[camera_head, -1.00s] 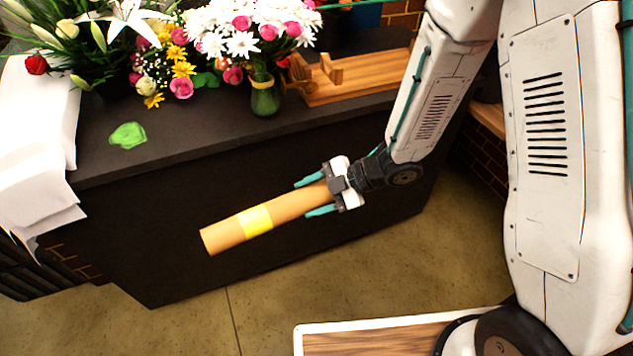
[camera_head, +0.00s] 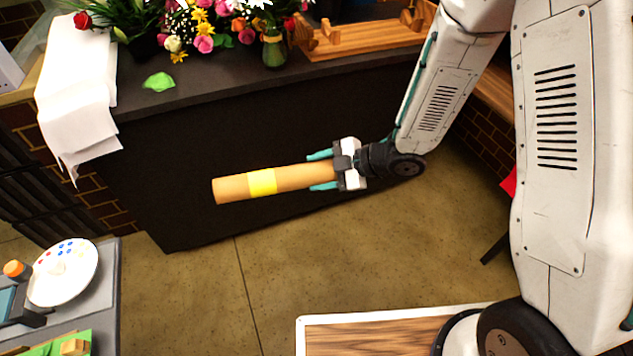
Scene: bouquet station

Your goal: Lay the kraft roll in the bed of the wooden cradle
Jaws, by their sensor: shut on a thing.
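The kraft roll (camera_head: 228,189) is a brown tube with a yellow band round its middle. My gripper (camera_head: 322,171) is shut on its right end, with a teal finger above and another below. The roll is held nearly level in front of the dark counter's face, lower in the picture than the counter top. The wooden cradle (camera_head: 365,42) stands on the counter at the upper right, with a slatted base and upright end pieces. Its bed looks empty where I see it. The roll is well apart from the cradle.
The dark counter (camera_head: 200,98) carries a green leaf-like scrap (camera_head: 159,82), white paper (camera_head: 78,90) hanging over its left end, and a green vase (camera_head: 274,50) of flowers left of the cradle. A grey side table (camera_head: 105,290) with a white plate (camera_head: 64,272) stands lower left. Floor between is clear.

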